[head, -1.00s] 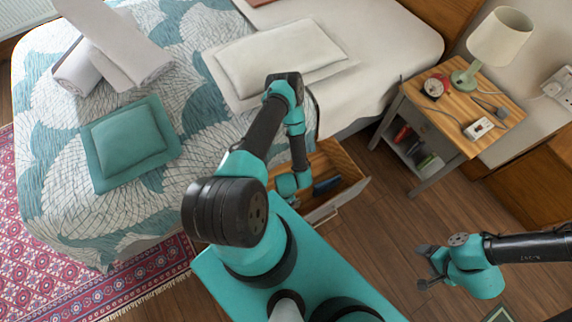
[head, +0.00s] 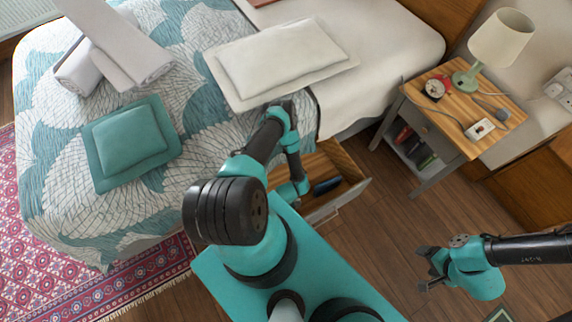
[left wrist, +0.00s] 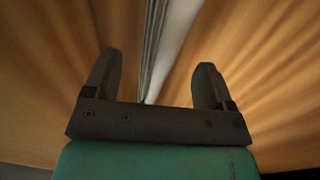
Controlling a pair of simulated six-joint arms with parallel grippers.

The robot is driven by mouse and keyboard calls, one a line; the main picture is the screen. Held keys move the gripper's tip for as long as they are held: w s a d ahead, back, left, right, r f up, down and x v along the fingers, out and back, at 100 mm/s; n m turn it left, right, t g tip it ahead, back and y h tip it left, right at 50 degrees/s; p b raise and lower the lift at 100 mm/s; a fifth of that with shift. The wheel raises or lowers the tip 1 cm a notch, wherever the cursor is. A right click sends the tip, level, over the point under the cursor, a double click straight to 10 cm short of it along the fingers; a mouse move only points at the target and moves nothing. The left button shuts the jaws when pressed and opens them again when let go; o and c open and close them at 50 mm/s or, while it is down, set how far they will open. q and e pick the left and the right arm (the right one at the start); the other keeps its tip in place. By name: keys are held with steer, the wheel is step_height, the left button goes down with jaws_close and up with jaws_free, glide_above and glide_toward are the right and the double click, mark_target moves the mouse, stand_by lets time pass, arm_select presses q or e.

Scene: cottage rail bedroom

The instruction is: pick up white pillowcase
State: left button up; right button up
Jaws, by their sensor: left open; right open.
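The white pillowcase (head: 285,58) lies flat on the bed, a cream-white rectangle with a raised middle and a flat border, at the top centre of the head view. My left arm bends over below it and reaches down to the open drawer. My left gripper (left wrist: 155,78) is open in the left wrist view, with wood on both sides and a pale grey strip between its fingers. Its fingertips are hidden in the head view. My right gripper (head: 424,268) is open and empty above the floor at the right. Neither gripper touches the pillowcase.
A teal pillowcase (head: 130,142) and rolled white cloths (head: 115,50) lie on the patterned bed cover. The open wooden drawer (head: 335,165) holds a dark blue item. A nightstand (head: 465,125) with a lamp (head: 500,38) stands right of the bed. Floor between is bare.

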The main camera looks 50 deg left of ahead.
arm_select(q)
steer(key=shift+f, duration=0.1)
steer(key=shift+w+f, duration=0.15)
steer(key=shift+f, duration=1.1)
steer(key=shift+w+f, duration=0.1)
steer(key=shift+f, duration=1.1)
steer(key=shift+c, duration=0.3)
steer(key=c, duration=1)
steer(key=shift+a+r, duration=0.1)
steer(key=shift+r, duration=4.9)
